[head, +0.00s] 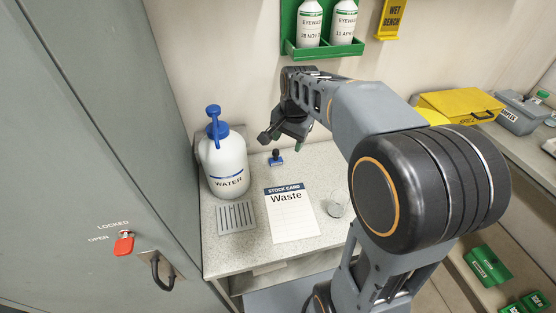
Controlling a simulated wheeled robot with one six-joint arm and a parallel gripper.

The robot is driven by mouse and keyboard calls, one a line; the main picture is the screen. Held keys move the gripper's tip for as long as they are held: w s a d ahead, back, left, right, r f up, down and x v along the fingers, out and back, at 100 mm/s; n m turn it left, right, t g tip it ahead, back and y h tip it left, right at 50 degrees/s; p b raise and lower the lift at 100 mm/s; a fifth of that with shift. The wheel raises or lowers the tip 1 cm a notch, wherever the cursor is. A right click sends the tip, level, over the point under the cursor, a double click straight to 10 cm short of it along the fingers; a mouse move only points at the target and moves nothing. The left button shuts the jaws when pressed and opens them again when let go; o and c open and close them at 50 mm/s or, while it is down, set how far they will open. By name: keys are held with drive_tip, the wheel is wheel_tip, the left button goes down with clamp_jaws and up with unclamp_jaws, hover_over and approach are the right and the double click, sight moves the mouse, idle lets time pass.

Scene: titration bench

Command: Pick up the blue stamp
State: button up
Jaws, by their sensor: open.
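The blue stamp (276,160) stands on the speckled bench top, with a dark knob handle on top and a blue base. It is just behind the stock card marked "Waste" (291,213). My gripper (281,141) is above the bench, close over the stamp and slightly to its right, apart from it as far as I can see. Its jaws are open with nothing visible between them. My arm comes in from the right and hides part of the bench.
A white water bottle with a blue pump top (223,163) stands left of the stamp. A grey slotted rack (236,217) lies in front of it. A clear glass beaker (337,204) stands right of the card. A green eyewash holder (325,48) hangs on the wall behind.

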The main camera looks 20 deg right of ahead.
sight(276, 150)
drive_tip(key=w+d+f+m+g+b, duration=0.1)
drive_tip(key=w+f+m, duration=0.35)
drive_tip(key=w, duration=0.35)
drive_tip(key=w+d+f+m+g+b, duration=0.1)
drive_tip(key=w+f+m, duration=0.3)
drive_tip(key=w+m, duration=0.25)
drive_tip(key=shift+y, duration=0.4)
drive_tip(key=f, duration=0.4)
drive_tip(key=w+f, duration=0.1)
drive_tip(key=shift+a+f, duration=0.35)
drive_tip(key=shift+f, duration=0.05)
drive_tip(key=shift+a+f, duration=0.15)
drive_tip(key=shift+f, duration=0.9)
drive_tip(key=shift+a+f, duration=0.2)
drive_tip(key=shift+f, duration=0.85)
drive_tip(key=shift+a+f, duration=0.15)
drive_tip(key=shift+f, duration=0.9)
drive_tip(key=shift+c, duration=0.3)
drive_tip(key=c, duration=0.9)
